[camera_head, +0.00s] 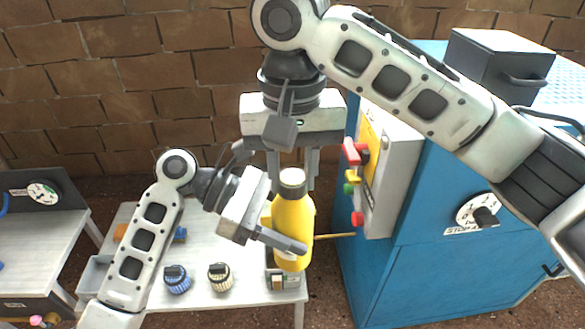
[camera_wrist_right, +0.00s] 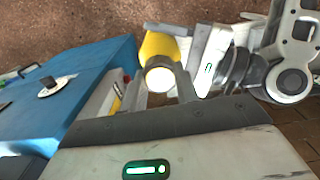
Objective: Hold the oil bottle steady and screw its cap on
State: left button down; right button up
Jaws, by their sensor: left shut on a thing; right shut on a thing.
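The yellow oil bottle (camera_head: 293,218) stands upright above the front right part of the pale table. My left gripper (camera_head: 284,236) comes in from the left and is shut on the bottle's body. My right gripper (camera_head: 292,172) points down from above and is shut on the cap, one finger on each side. In the right wrist view the cap's round pale end (camera_wrist_right: 160,78) lies between the fingers, with the yellow bottle (camera_wrist_right: 160,46) behind it.
A blue cabinet (camera_head: 440,265) with a dial (camera_head: 482,212) stands close on the right. A grey control box (camera_head: 395,175) with coloured knobs projects near the bottle. Blue and cream ribbed knobs sit on the pale table (camera_head: 205,250). Another bench (camera_head: 40,235) is at far left.

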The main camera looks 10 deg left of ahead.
jog(key=shift+m, duration=0.9)
jog(key=o, duration=1.2)
jog(key=shift+r, duration=0.1)
notch_tip(320, 180, up, 12)
jog(key=shift+f, duration=0.1)
